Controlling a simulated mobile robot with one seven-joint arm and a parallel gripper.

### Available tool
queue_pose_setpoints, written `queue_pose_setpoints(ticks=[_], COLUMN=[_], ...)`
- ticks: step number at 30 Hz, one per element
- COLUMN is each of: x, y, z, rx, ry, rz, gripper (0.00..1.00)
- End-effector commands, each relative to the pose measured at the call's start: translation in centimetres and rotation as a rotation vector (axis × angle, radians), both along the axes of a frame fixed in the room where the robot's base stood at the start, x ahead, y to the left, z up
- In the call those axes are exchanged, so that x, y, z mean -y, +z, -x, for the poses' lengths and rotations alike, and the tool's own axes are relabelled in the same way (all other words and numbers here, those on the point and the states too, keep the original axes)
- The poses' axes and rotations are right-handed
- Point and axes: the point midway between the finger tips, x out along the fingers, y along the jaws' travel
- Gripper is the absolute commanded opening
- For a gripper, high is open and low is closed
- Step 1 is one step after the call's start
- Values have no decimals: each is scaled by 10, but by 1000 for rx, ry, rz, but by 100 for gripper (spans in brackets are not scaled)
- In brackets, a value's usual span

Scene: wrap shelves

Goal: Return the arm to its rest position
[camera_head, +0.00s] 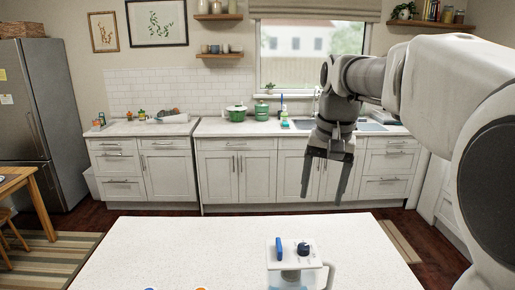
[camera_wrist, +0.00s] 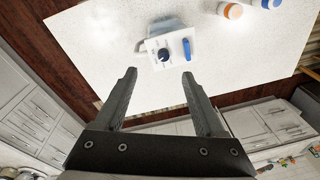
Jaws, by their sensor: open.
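My gripper (camera_head: 325,178) hangs from my arm at the right of the head view, fingers pointing down, above the far edge of the white counter. In the wrist view my gripper (camera_wrist: 160,85) has its two dark fingers spread wide apart with nothing between them. It is apart from every object. My arm reaches in from the right side of the head view.
A white countertop (camera_head: 180,248) lies in front. White cabinets (camera_head: 240,170) line the back, with a green pot (camera_head: 237,113).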

Motion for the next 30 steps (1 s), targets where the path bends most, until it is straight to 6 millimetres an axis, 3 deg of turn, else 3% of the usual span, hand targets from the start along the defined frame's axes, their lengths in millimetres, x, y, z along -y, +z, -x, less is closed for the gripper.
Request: queue_pose_setpoints(ticks=[1, 8, 18, 24, 30], x=[1, 0, -5, -5, -5], y=[2, -5, -46, -70, -78], z=[16, 80, 165, 193, 199], rx=[26, 141, 304, 359, 373], ry=[20, 121, 267, 321, 335], rz=[-3, 12, 88, 133, 147], gripper=[72, 72, 72, 72, 72])
